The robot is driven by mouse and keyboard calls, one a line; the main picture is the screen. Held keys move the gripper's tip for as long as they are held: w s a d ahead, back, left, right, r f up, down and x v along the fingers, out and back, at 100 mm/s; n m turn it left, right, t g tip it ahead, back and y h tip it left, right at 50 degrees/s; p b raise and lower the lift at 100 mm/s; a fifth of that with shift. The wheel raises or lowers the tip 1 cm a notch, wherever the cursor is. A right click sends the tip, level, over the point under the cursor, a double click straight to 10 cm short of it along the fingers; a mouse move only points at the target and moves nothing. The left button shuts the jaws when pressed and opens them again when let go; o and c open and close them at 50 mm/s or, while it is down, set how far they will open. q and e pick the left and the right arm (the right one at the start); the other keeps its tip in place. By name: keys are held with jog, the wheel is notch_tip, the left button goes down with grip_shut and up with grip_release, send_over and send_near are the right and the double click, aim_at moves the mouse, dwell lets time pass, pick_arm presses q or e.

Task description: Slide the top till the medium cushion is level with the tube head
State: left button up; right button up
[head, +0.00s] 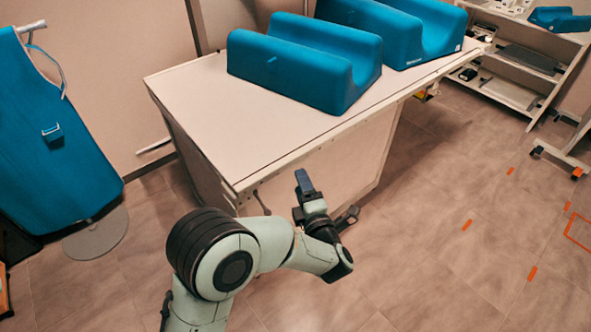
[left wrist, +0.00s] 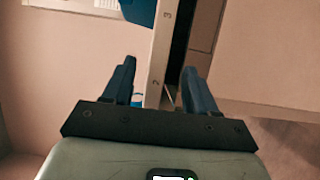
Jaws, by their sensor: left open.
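The pale table top (head: 200,105) carries two blue cushions with a trough along the middle. The nearer cushion (head: 300,75) sits towards the front, and the other cushion (head: 420,50) stands behind it to the right, cut by the picture's top edge. I cannot tell which is the medium one. No tube head is recognisable. My left gripper (head: 327,200) is open and empty in front of the table's near side, below the top's edge. In the left wrist view, the open fingers (left wrist: 157,85) point at the table edge (left wrist: 157,60), marked with numbers. My right gripper is not in view.
A blue apron (head: 55,140) hangs at the left above a round grey base (head: 96,233). A shelf rack (head: 520,60) with another blue piece (head: 560,18) stands at the upper right. The floor (head: 450,210) right of the table is open, with orange marks.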

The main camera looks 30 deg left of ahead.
pick_arm(q)
jog(key=v, duration=0.3)
jog(key=shift+s+d, duration=0.25)
jog(key=shift+d, duration=0.05)
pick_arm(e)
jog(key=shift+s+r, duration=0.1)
